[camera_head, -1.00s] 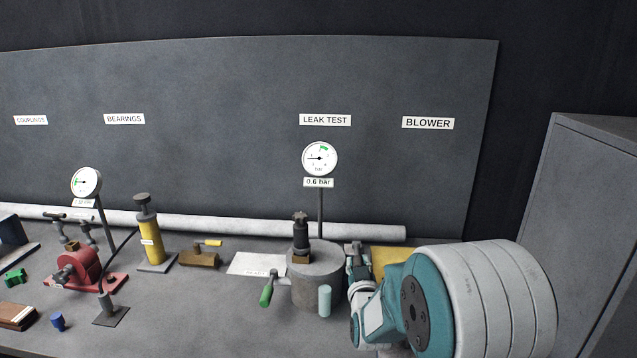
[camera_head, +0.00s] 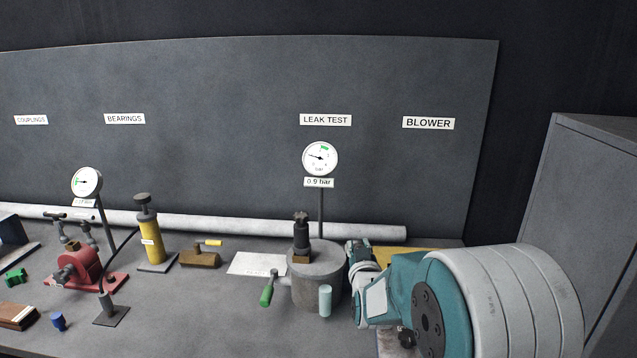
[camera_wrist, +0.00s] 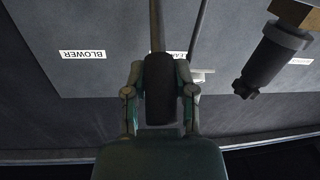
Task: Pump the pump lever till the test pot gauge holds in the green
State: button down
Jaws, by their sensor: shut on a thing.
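The grey test pot (camera_head: 312,288) stands on the bench with a dark fitting (camera_head: 301,238) on its lid. Its round gauge (camera_head: 320,158) is on a post behind it; the plate below (camera_head: 318,182) reads 0.9 bar. The needle points left and slightly up, short of the green band at the top right. In the wrist view my gripper (camera_wrist: 160,92) is shut on the dark grip of the pump lever (camera_wrist: 159,80), whose rod runs up out of view. In the head view my arm hides the lever, beside the pot's right side.
A green-handled valve (camera_head: 267,294) sticks out at the pot's left front. A white sheet (camera_head: 257,263), a brass valve (camera_head: 200,258), a yellow hand pump (camera_head: 151,242) and a red pump (camera_head: 80,270) lie further left. A grey cabinet (camera_head: 590,220) stands at the right.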

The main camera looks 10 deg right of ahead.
dwell(0.7)
notch_tip(320, 180, down, 8)
jog(key=s, duration=0.2)
jog(key=r, duration=0.2)
jog(key=w+r, duration=0.1)
jog(key=r, duration=0.2)
jog(key=w+r, duration=0.1)
jog(key=r, duration=0.2)
jog(key=shift+w+r, duration=0.2)
jog(key=shift+f, duration=0.2)
